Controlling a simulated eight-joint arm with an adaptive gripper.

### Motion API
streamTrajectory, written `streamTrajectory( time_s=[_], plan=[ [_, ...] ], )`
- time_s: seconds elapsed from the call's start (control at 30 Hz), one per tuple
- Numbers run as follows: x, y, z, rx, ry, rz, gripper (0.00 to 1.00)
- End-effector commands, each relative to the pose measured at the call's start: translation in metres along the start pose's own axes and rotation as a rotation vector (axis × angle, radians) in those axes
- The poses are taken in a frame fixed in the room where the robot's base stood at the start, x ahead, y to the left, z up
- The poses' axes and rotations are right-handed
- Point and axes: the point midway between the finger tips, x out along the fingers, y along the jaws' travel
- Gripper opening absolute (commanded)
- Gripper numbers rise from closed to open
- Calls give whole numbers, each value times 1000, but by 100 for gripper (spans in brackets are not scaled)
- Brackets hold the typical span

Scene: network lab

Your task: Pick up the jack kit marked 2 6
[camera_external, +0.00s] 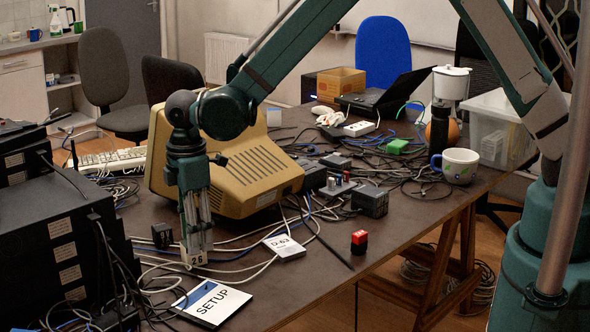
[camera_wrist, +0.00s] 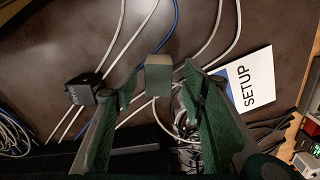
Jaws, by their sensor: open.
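A small pale block marked 26 (camera_external: 197,258), the jack kit, shows on the table just below my gripper (camera_external: 196,238) in the external view. In the wrist view the grey block (camera_wrist: 158,76) sits between the fingertips of my gripper (camera_wrist: 157,84). The fingers are spread, with a gap visible on each side of the block. The mark does not show in the wrist view. I cannot tell how far the fingertips reach down beside it.
A dark block (camera_wrist: 82,88) lies left of my gripper among white and blue cables. The SETUP booklet (camera_external: 211,302) lies in front, and a D-63 card (camera_external: 284,247) to the right. A red-topped block (camera_external: 359,242) stands near the table edge. Black equipment (camera_external: 60,230) fills the left.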

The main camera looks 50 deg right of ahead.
Motion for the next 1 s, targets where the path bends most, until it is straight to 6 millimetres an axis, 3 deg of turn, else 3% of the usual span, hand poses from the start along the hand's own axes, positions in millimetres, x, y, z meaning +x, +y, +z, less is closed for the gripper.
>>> streamTrajectory(
  time_s=[0.37, 0.97, 1.0],
  plan=[
    [39, 2, -1, 0, 0, 0, 41],
    [40, 2, -1, 0, 0, 0, 41],
    [40, 2, -1, 0, 0, 0, 38]
  ],
)
